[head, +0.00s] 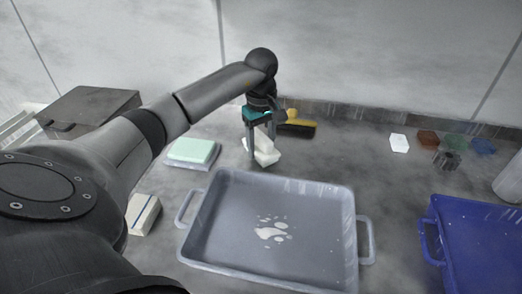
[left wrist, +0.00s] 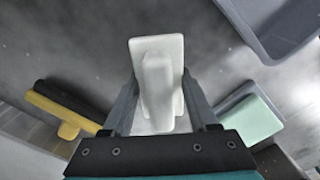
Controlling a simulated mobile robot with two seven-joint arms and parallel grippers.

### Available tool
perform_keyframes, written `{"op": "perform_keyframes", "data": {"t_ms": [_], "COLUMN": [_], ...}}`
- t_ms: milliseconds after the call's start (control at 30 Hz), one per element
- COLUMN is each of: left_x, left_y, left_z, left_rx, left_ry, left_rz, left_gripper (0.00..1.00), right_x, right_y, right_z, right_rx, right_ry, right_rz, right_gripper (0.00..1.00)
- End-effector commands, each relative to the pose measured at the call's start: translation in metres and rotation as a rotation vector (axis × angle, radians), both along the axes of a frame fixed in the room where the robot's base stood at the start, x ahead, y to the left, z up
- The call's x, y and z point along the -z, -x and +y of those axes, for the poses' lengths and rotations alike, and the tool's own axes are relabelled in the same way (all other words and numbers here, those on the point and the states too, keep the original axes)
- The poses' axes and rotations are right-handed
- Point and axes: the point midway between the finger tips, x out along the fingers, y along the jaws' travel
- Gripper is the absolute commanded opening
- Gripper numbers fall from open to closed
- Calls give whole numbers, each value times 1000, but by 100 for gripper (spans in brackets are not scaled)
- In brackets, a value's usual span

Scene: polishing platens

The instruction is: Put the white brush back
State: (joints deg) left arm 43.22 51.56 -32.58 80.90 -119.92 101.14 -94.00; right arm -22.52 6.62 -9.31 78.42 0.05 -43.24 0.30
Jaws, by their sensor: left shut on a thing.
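The white brush (head: 267,154) is a pale block with a raised grip, behind the grey tray. My left gripper (head: 257,150) points down and is shut on it. In the left wrist view, the fingers of the left gripper (left wrist: 160,105) stand on both sides of the brush's raised grip, and the white brush (left wrist: 144,48) fills the middle. Whether the brush touches the table or hangs just above it, I cannot tell. My right gripper is in neither view.
The grey tray (head: 215,210) holds a white puddle. A yellow-handled black brush (head: 299,129) lies just right of my left gripper; a mint-topped pad (head: 193,150) lies left. A striped block (head: 142,214) is front left. A blue tray (head: 431,222) and several coloured pieces are right.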

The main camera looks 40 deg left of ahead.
Motion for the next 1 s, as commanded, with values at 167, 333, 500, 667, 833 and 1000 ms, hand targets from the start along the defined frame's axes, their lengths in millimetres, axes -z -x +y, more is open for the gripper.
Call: {"op": "perform_keyframes", "data": {"t_ms": [167,333,500,667,833,1000], "left_x": [12,11,13,15,14,14], "left_y": [0,0,0,0,0,0], "left_z": [0,0,0,0,0,0], "left_rx": [-1,-1,-1,-1,-1,-1], "left_ry": [-1,-1,-1,-1,-1,-1], "left_rz": [-1,-1,-1,0,0,0], "left_gripper": [7,7,7,68,87,89], "right_x": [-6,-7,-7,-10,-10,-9], "right_y": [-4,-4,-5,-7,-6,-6], "right_z": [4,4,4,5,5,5], "right_rx": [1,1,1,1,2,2], "right_ry": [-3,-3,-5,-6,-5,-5], "right_rz": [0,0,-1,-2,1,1], "right_gripper": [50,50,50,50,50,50]}}
